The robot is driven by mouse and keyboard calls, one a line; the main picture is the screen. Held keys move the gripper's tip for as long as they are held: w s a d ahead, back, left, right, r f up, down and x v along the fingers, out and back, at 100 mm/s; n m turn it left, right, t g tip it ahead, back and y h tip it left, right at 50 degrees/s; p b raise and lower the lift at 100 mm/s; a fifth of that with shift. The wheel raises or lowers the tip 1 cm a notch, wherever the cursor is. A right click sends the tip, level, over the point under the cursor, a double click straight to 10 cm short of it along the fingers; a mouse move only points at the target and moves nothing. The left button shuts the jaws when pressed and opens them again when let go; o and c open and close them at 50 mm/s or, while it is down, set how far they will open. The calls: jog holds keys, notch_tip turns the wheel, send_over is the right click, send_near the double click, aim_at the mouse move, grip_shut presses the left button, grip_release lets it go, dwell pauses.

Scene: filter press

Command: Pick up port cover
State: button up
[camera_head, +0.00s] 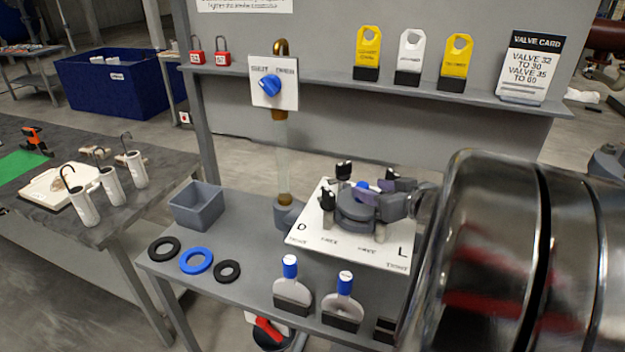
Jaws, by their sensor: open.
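The port cover (354,207) looks like the round dark grey piece on a white plate (318,238) marked D and L. A small blue part (361,186) shows at its top, and black knobs (343,168) stand around it. My gripper (383,194) appears to reach in from the right, open, with grey fingers close over the cover's right side. I cannot tell whether they touch it.
A clear upright tube (281,160) stands left of the plate. Tags and a valve card (531,67) line the shelf behind. A side table (110,222) stands left.

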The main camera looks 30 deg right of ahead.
aim_at(365, 186)
jog(key=shift+w, duration=0.1)
jog(key=shift+x, duration=2.5)
jog(key=shift+d+f, duration=0.1)
grip_shut()
